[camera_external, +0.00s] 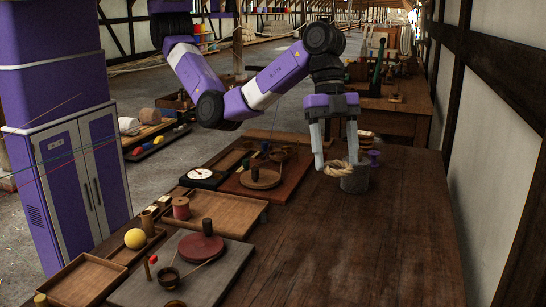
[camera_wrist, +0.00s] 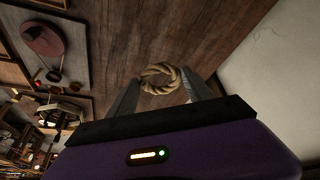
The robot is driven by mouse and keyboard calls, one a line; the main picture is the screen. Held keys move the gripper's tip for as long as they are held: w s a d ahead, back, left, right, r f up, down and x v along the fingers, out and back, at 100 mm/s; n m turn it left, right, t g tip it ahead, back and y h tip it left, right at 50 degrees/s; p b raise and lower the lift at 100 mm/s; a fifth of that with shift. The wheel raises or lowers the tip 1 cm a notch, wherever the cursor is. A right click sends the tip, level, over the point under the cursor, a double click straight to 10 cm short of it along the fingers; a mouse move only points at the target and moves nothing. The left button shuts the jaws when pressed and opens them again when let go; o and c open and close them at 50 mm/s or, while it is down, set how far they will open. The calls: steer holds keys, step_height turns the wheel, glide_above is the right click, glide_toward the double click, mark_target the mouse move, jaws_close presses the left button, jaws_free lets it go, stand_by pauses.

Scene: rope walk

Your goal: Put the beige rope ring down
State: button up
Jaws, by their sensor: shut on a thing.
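The beige rope ring (camera_external: 336,169) is a small twisted loop. My gripper (camera_external: 336,164) points down over the wooden table (camera_external: 330,240) and is shut on the ring, with one finger at each side. In the external view the ring overlaps the left upper edge of a grey cylindrical pot (camera_external: 355,181). I cannot tell whether it touches the pot or how high it is above the table.
A purple spool (camera_external: 374,158) stands just behind the pot. Left of the ring lie a reddish board (camera_external: 288,186) with wooden parts, a tray (camera_external: 228,212) and a grey board (camera_external: 215,278) with a red disc. The table's front right is clear. A wall runs along the right.

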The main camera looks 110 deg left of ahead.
steer(key=d+n+t+b, duration=0.1)
steer(key=d+n+b, duration=0.25)
steer(key=d, duration=0.85)
glide_toward(318, 287)
steer(key=shift+n+y, duration=0.35)
steer(key=shift+y, duration=0.05)
steer(key=x, duration=0.6)
steer(key=shift+d, duration=0.35)
steer(key=shift+f, duration=0.1)
steer(key=o, duration=1.3)
steer(key=p+v, duration=0.1)
steer(key=v, duration=1.1)
steer(key=shift+s+d, duration=0.1)
steer(key=shift+d, duration=0.05)
